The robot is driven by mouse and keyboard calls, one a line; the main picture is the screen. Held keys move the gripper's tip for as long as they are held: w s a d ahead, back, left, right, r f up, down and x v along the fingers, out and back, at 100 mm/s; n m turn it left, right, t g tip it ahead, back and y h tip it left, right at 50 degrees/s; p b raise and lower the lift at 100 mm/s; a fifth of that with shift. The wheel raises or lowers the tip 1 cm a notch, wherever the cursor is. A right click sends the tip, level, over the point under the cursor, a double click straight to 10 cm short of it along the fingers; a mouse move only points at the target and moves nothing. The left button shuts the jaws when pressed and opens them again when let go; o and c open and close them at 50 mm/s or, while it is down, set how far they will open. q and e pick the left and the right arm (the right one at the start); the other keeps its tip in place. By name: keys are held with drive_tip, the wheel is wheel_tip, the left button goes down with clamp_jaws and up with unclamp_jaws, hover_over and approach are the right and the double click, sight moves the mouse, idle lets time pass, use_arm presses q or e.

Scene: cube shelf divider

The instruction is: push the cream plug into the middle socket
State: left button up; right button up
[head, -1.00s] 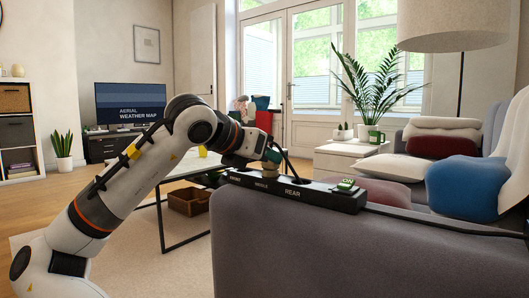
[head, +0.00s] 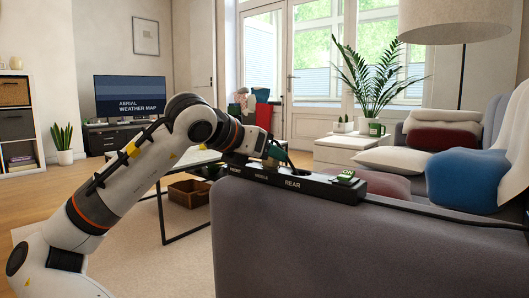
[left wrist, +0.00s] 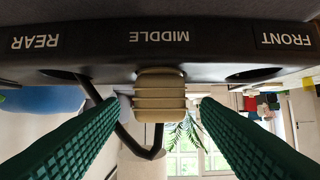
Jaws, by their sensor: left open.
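The cream plug (left wrist: 160,98) stands at the middle position of the black socket strip (left wrist: 100,60), under the label MIDDLE, which reads upside down in the left wrist view. Its ribbed body sticks out from the strip; how deep its pins sit is hidden. My left gripper (left wrist: 160,108) is open, with one green finger on each side of the plug and a gap at both sides. In the head view my left gripper (head: 274,154) is just above the strip (head: 322,189), and the plug is not clearly visible there. My right gripper is not in view.
The strip lies along the top of the grey sofa (head: 350,245). A green-topped switch (head: 345,176) sits at its near end. A black cable (left wrist: 122,132) loops behind the plug. The rear and front sockets look empty. A low table with a basket (head: 189,193) stands beyond.

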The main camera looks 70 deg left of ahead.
use_arm(q)
drive_tip(key=shift+v, duration=2.5)
drive_tip(key=shift+s+d+r, duration=0.15)
drive_tip(key=shift+s+r, duration=0.1)
drive_tip(key=p+v, duration=0.6)
drive_tip(key=v, duration=0.5)
drive_tip(key=shift+s+d, duration=0.15)
drive_tip(key=shift+d, duration=0.05)
